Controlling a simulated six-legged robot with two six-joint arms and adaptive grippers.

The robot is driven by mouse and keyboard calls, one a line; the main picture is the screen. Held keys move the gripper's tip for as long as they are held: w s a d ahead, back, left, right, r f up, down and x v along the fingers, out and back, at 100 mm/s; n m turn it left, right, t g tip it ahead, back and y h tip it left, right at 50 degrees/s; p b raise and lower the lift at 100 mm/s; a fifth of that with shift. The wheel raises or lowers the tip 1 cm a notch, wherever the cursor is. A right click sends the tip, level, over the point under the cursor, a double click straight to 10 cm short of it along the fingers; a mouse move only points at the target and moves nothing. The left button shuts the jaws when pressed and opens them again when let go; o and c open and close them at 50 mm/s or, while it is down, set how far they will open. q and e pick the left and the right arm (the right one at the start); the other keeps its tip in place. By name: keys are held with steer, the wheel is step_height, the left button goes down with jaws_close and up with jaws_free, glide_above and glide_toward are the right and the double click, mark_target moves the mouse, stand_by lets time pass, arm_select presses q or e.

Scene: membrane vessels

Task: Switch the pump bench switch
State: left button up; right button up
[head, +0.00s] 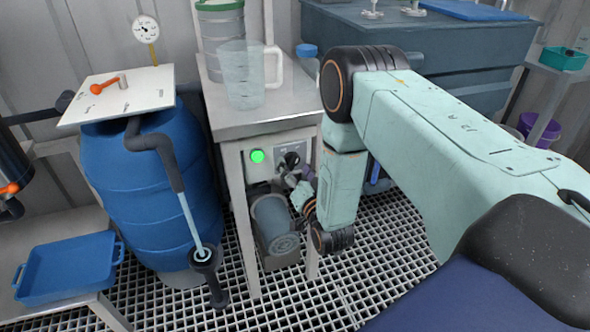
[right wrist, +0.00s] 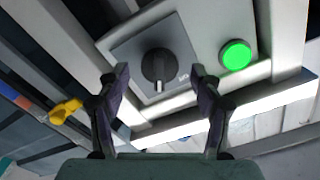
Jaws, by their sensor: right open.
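The pump bench switch is a black rotary knob (right wrist: 158,66) on a grey plate, and its light mark points down in the right wrist view. It also shows small on the bench front in the head view (head: 292,159). A lit green lamp (right wrist: 235,55) sits beside it, seen also in the head view (head: 257,156). My right gripper (right wrist: 160,75) is open, its two fingers apart on either side of the knob in the picture. I cannot tell whether they touch it. In the head view the right gripper (head: 297,178) is close in front of the switch, partly hidden by its wrist.
The metal bench (head: 262,119) carries a clear jug (head: 243,80) and a green-rimmed container (head: 219,35). A motor-like pump (head: 275,228) stands under it. A blue barrel (head: 150,190) stands to the left, with a blue tray (head: 68,268) nearby. Grating floor is free in front.

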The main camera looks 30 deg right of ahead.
steer(key=shift+w+d, duration=0.15)
steer(key=shift+w, duration=0.35)
steer(key=shift+c, duration=0.2)
steer(key=c, duration=1.1)
